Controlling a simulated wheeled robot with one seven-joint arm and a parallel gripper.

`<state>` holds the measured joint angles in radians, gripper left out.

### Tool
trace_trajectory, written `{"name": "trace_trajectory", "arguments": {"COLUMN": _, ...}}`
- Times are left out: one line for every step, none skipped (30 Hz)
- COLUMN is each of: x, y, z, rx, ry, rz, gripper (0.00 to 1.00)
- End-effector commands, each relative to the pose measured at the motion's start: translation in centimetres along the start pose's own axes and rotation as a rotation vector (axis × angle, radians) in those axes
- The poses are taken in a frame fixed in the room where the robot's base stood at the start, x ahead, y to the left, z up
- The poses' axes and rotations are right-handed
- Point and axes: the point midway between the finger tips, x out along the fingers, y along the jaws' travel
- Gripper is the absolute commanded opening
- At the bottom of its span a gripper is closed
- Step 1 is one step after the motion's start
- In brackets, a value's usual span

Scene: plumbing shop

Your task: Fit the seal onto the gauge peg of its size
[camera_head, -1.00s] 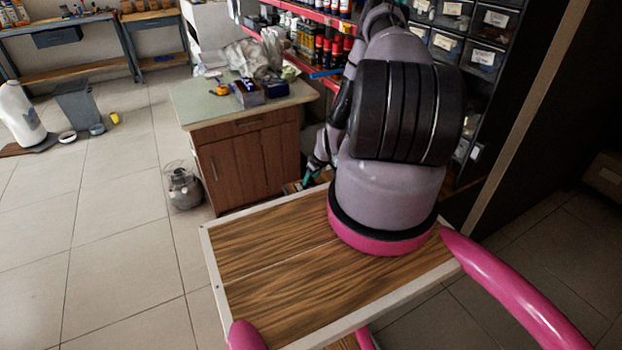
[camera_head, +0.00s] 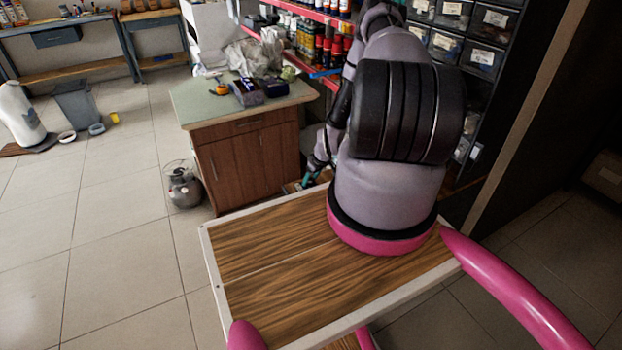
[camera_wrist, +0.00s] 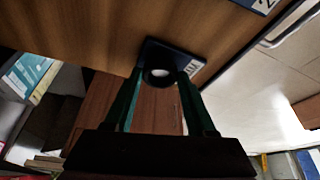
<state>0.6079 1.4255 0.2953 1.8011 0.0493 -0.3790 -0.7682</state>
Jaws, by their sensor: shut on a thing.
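In the wrist view my gripper (camera_wrist: 160,82) has its two green fingers closed on the seal (camera_wrist: 159,80), a dark ring. Right behind the ring is a dark blue gauge base (camera_wrist: 178,55) with a white label, on a brown wooden surface. A pale round spot, perhaps the peg's end, shows through the ring. I cannot tell whether the ring is around the peg or only lined up in front of it. In the head view my gripper (camera_head: 313,170) shows small and teal beyond the wooden top; the seal and gauge base are hidden there.
Another blue base (camera_wrist: 262,4) with a number label is at the top right of the wrist view. A wooden cabinet (camera_head: 245,165) with tools on top stands left of my arm. Shelves with bottles and drawer bins (camera_head: 480,55) stand behind.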

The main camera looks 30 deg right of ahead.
Motion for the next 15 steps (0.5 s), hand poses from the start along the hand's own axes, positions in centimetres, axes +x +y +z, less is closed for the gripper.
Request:
{"name": "trace_trajectory", "arguments": {"x": 0.11, "y": 0.0, "z": 0.05, "rx": 0.0, "ry": 0.0, "rz": 0.0, "gripper": 0.05}}
{"name": "trace_trajectory", "arguments": {"x": 0.17, "y": 0.0, "z": 0.07, "rx": 0.0, "ry": 0.0, "rz": 0.0, "gripper": 0.05}}
{"name": "trace_trajectory", "arguments": {"x": 0.25, "y": 0.0, "z": 0.1, "rx": 0.0, "ry": 0.0, "rz": 0.0, "gripper": 0.05}}
{"name": "trace_trajectory", "arguments": {"x": 0.3, "y": 0.0, "z": 0.12, "rx": 0.0, "ry": 0.0, "rz": 0.0, "gripper": 0.05}}
{"name": "trace_trajectory", "arguments": {"x": 0.36, "y": -0.01, "z": 0.15, "rx": 0.0, "ry": 0.0, "rz": 0.0, "gripper": 0.05}}
{"name": "trace_trajectory", "arguments": {"x": 0.44, "y": -0.01, "z": 0.19, "rx": 0.0, "ry": 0.0, "rz": 0.0, "gripper": 0.05}}
{"name": "trace_trajectory", "arguments": {"x": 0.5, "y": -0.02, "z": 0.22, "rx": 0.0, "ry": 0.0, "rz": 0.0, "gripper": 0.05}}
{"name": "trace_trajectory", "arguments": {"x": 0.56, "y": -0.03, "z": 0.25, "rx": 0.0, "ry": 0.0, "rz": 0.0, "gripper": 0.05}}
{"name": "trace_trajectory", "arguments": {"x": 0.63, "y": -0.04, "z": 0.29, "rx": 0.0, "ry": 0.0, "rz": -0.001, "gripper": 0.05}}
{"name": "trace_trajectory", "arguments": {"x": 0.69, "y": -0.04, "z": 0.31, "rx": 0.0, "ry": -0.001, "rz": -0.001, "gripper": 0.05}}
{"name": "trace_trajectory", "arguments": {"x": 0.74, "y": -0.05, "z": 0.34, "rx": 0.0, "ry": -0.001, "rz": -0.001, "gripper": 0.05}}
{"name": "trace_trajectory", "arguments": {"x": 0.82, "y": -0.05, "z": 0.37, "rx": 0.0, "ry": -0.001, "rz": -0.001, "gripper": 0.05}}
{"name": "trace_trajectory", "arguments": {"x": 0.87, "y": -0.05, "z": 0.39, "rx": 0.0, "ry": -0.001, "rz": -0.001, "gripper": 0.05}}
{"name": "trace_trajectory", "arguments": {"x": 0.84, "y": -0.04, "z": 0.36, "rx": 0.0, "ry": 0.0, "rz": -0.001, "gripper": 0.67}}
{"name": "trace_trajectory", "arguments": {"x": 0.83, "y": -0.04, "z": 0.36, "rx": 0.0, "ry": 0.0, "rz": -0.001, "gripper": 0.68}}
